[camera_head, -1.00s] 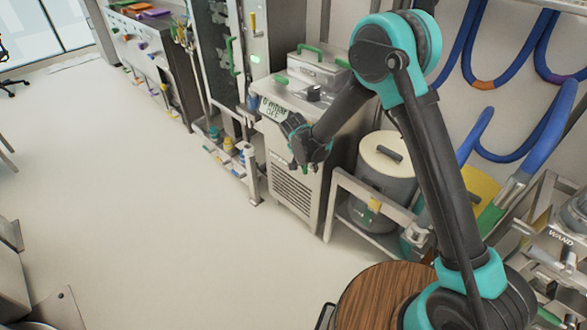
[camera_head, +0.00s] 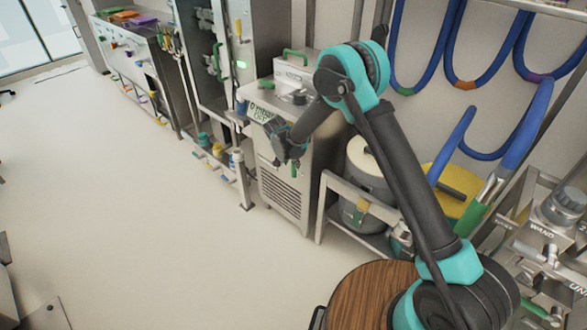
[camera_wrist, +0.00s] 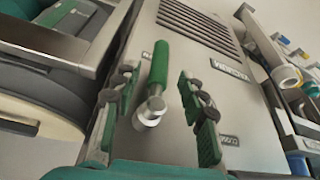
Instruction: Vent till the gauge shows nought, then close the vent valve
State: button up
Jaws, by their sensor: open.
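The vent valve's green lever handle (camera_wrist: 159,62) stands on a silver stem on the steel cabinet face in the wrist view. My gripper (camera_wrist: 156,85) is open, with one finger on each side of the handle; I see gaps on both sides. In the head view my gripper (camera_head: 288,152) is at the upper front of the steel cabinet (camera_head: 285,195) and hides part of it. The display panel (camera_head: 260,113) on that cabinet, the likely gauge, seems to read "0 mbar" with "OFF" below, in small blurred print.
A lidded pot (camera_head: 367,160) stands on a steel rack right of the cabinet. A pipe stand with coloured fittings (camera_head: 218,150) is to its left. A round wooden top (camera_head: 365,295) is near my base. Blue hoses (camera_head: 470,60) hang on the right wall.

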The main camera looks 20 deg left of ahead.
jog(key=shift+w+x, duration=0.2)
jog(key=shift+x, duration=2.45)
jog(key=shift+d+r, duration=0.1)
jog(key=shift+r, duration=0.05)
jog(key=shift+c, duration=0.4)
grip_shut()
